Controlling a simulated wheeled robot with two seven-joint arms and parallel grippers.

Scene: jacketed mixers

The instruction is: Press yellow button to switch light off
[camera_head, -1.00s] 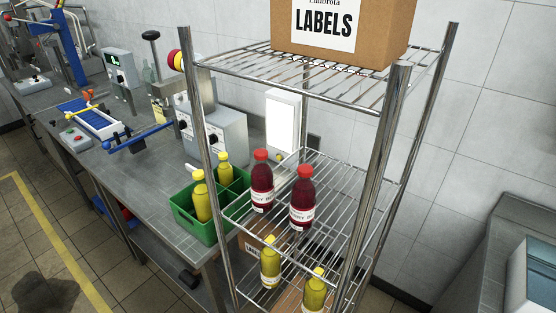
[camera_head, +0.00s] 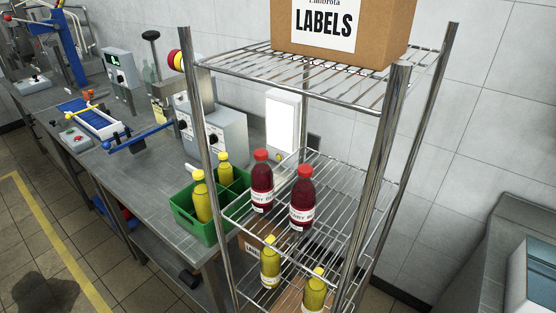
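A bright white lit panel (camera_head: 282,120) stands at the back of the steel bench, seen behind the wire rack. A small yellowish spot (camera_head: 279,159) shows low beside the panel, partly behind the rack and a bottle. It is too small to tell whether it is a button. A round red and yellow part (camera_head: 175,60) sits at the upper left of the rack's near-left post. Neither of my grippers is in view.
The wire rack (camera_head: 387,135) fills the middle, holding a labels box (camera_head: 345,28), red bottles (camera_head: 303,200) and yellow bottles (camera_head: 270,262). A green crate (camera_head: 190,222) with yellow bottles and a grey control box (camera_head: 226,140) stand on the bench. Floor at left is clear.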

